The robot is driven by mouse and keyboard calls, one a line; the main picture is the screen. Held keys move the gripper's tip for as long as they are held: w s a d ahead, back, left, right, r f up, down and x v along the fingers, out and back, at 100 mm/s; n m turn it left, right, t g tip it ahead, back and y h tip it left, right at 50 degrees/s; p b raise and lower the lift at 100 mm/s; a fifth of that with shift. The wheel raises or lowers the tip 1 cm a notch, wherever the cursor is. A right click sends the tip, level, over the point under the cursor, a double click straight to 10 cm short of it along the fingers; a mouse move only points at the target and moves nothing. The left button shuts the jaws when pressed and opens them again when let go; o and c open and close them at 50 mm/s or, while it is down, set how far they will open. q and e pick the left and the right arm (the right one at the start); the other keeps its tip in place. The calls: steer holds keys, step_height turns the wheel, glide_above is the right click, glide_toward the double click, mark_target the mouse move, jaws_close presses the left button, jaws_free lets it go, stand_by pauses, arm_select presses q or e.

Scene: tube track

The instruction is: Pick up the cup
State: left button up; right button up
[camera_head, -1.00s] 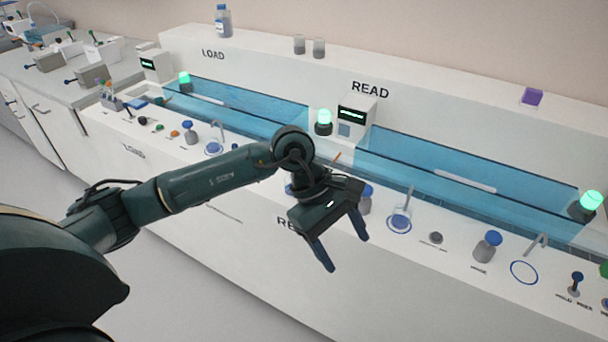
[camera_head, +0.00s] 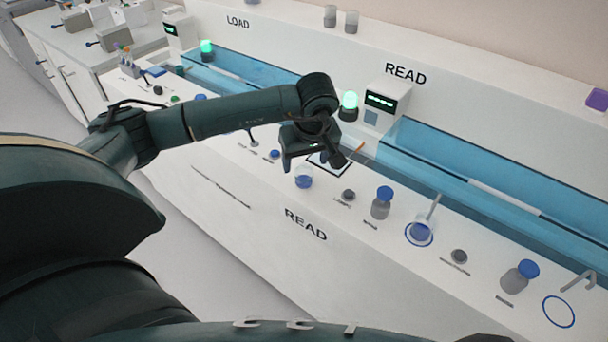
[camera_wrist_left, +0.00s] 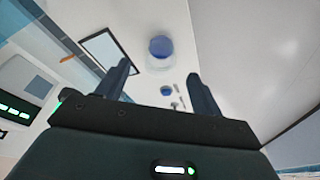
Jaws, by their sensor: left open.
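A small clear cup (camera_head: 303,177) with blue contents stands on the white counter, just below my left gripper in the head view. My left gripper (camera_head: 312,162) is open and empty, its fingers pointing down at the counter near the cup. In the left wrist view the cup (camera_wrist_left: 160,48) shows beyond and between the open fingertips (camera_wrist_left: 159,74), apart from them. My right gripper is out of view.
A framed dark-edged pad (camera_head: 330,164) lies behind the cup, partly hidden by my gripper. A grey knob (camera_head: 348,195) and a blue-capped bottle (camera_head: 382,203) stand to the right. Blue transparent panels (camera_head: 450,170) run behind. The counter's front edge is close to the cup.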

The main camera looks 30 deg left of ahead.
mark_target(304, 169)
arm_select(q)
steer(key=x, duration=0.5)
steer(key=shift+c, duration=0.4)
steer(key=c, duration=1)
